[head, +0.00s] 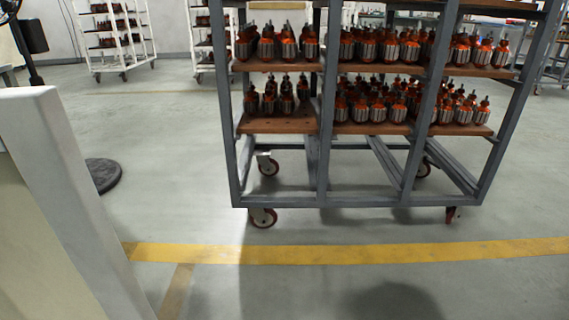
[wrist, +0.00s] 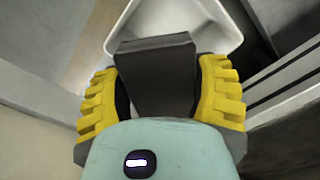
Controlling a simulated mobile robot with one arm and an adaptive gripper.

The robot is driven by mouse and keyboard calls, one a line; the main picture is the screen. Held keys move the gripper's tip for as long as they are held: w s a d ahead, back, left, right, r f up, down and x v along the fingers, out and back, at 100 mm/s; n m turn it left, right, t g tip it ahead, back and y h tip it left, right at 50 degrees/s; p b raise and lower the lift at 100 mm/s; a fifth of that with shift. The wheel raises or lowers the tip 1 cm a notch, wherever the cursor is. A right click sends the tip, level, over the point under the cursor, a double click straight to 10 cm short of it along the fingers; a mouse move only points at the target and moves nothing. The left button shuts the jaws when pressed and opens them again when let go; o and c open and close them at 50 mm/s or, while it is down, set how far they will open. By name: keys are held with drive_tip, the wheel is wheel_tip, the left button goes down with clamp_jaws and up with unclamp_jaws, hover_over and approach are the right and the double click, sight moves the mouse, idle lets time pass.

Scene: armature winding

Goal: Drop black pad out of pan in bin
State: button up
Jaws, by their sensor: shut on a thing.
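My gripper (wrist: 158,85) has two yellow ribbed fingers in the wrist view. They are shut on a dark grey to black block (wrist: 155,80) that widens toward its far end. I cannot tell whether this block is the black pad or a part of the pan. A white, open-topped container with a raised rim (wrist: 233,42) lies just beyond the block. The block overlaps its near side, and I cannot tell whether they touch. Whether this container is the pan or the bin is unclear. My gripper, the pad and the bin do not show in the head view.
A grey wheeled rack (head: 322,160) with several orange-and-silver armatures on wooden shelves stands ahead. A pale panel (head: 70,190) fills the left side. A yellow floor line (head: 340,253) crosses clear grey floor. White racks (head: 112,35) stand farther back.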

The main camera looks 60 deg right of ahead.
drive_tip(key=shift+f+b, duration=0.45)
drive_tip(key=shift+f, duration=0.45)
drive_tip(key=o, duration=1.3)
drive_tip(key=shift+c, duration=0.2)
drive_tip(key=shift+r, duration=0.1)
